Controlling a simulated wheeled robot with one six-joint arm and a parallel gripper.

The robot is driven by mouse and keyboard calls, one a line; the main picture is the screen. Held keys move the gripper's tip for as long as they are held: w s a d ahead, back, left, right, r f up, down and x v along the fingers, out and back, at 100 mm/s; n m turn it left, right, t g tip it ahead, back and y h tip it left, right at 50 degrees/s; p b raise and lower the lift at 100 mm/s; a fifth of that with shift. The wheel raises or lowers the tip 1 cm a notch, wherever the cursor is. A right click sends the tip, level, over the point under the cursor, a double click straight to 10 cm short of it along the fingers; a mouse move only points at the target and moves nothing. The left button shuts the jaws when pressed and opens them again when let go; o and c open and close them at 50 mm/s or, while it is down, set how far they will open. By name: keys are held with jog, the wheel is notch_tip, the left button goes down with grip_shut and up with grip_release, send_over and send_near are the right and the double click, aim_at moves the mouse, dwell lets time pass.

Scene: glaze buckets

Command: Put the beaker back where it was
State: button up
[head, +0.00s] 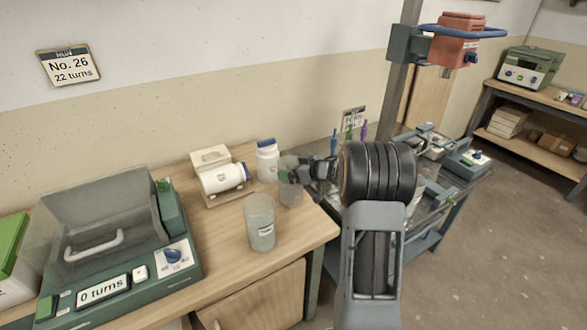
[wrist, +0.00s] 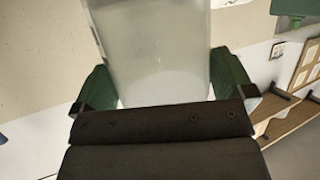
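My gripper (head: 296,170) is over the right part of the wooden bench, seen from behind my arm. It is closed around a small translucent beaker (head: 291,194), whose upper part is partly hidden by the fingers. In the wrist view the beaker (wrist: 150,45) fills the space between the green fingers of my gripper (wrist: 163,82). I cannot tell whether its base touches the bench. A larger translucent container (head: 260,222) with a label stands upright on the bench to the left of and nearer than the held beaker.
A white jar with a blue lid (head: 267,160) stands just behind the beaker. A white bottle lies on a wooden cradle (head: 211,160) to the left. A green machine reading "0 turns" (head: 110,290) fills the bench's left. A red-headed mixer (head: 458,42) stands at the right.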

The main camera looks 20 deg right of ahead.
jog(key=shift+r, duration=0.1)
jog(key=v, duration=1.2)
jog(key=a+r+m+h, duration=0.35)
jog(key=r+h, duration=0.25)
jog(key=h, duration=0.3)
jog(key=s+a+f+m+g+y, duration=0.1)
jog(key=s+a+f+g, duration=0.2)
jog(key=s+a, duration=0.4)
jog(key=s+a+f+m+g+y, duration=0.1)
jog(key=s+a+f+g, duration=0.2)
jog(key=s, duration=0.9)
jog(key=a+g+p, duration=0.1)
jog(key=a+g, duration=0.2)
jog(key=a, duration=0.2)
jog(key=shift+s, duration=0.4)
